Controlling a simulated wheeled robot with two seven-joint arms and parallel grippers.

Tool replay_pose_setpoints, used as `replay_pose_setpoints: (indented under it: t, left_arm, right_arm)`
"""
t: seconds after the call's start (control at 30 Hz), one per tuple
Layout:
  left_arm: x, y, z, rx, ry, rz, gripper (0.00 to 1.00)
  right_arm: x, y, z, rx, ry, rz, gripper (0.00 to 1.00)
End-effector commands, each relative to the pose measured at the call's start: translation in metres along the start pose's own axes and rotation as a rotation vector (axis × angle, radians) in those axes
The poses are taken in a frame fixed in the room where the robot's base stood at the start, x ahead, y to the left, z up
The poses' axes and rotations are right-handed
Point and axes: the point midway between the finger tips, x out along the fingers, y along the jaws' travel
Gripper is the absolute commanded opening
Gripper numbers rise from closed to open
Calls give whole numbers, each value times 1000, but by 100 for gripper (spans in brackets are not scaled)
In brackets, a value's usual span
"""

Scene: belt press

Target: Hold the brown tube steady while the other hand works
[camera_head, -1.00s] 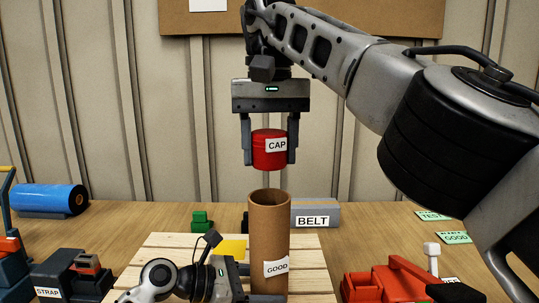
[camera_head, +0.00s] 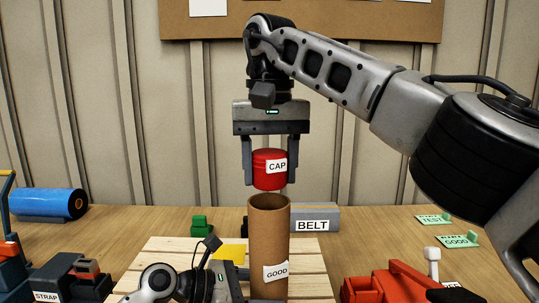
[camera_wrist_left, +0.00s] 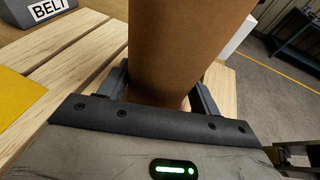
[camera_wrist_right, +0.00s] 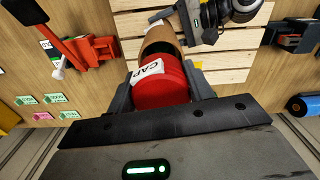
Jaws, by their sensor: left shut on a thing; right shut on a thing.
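The brown tube (camera_head: 268,240) stands upright on the wooden slatted pallet (camera_head: 165,250), with a white GOOD label near its lower part. My left gripper (camera_wrist_left: 165,90) is shut on the tube low down; its fingers lie on both sides of it in the left wrist view. In the head view the left fingertips are mostly out of frame. My right gripper (camera_head: 269,172) is shut on the red cap (camera_head: 268,168), labelled CAP, and holds it just above the open top of the tube, apart from it. The cap also shows in the right wrist view (camera_wrist_right: 158,88).
A grey BELT block (camera_head: 318,217) stands behind the tube. A yellow sheet (camera_head: 230,252) lies on the pallet. A red tool (camera_head: 385,285) is at the right, a STRAP device (camera_head: 70,280) and a blue roll (camera_head: 48,203) at the left. Green cards (camera_head: 458,240) lie at the right.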

Motion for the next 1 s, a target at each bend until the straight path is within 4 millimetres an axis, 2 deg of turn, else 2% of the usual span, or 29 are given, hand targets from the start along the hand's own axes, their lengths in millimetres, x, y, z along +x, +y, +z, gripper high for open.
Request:
replay_pose_setpoints:
  t: [0.3, 1.0]
  left_arm:
    - [0, 0, 0, 1, 0, 2, 51]
    - [0, 0, 0, 0, 0, 1, 51]
  right_arm:
    - [17, 0, 0, -1, 0, 1, 29]
    - [18, -1, 0, 0, 0, 1, 29]
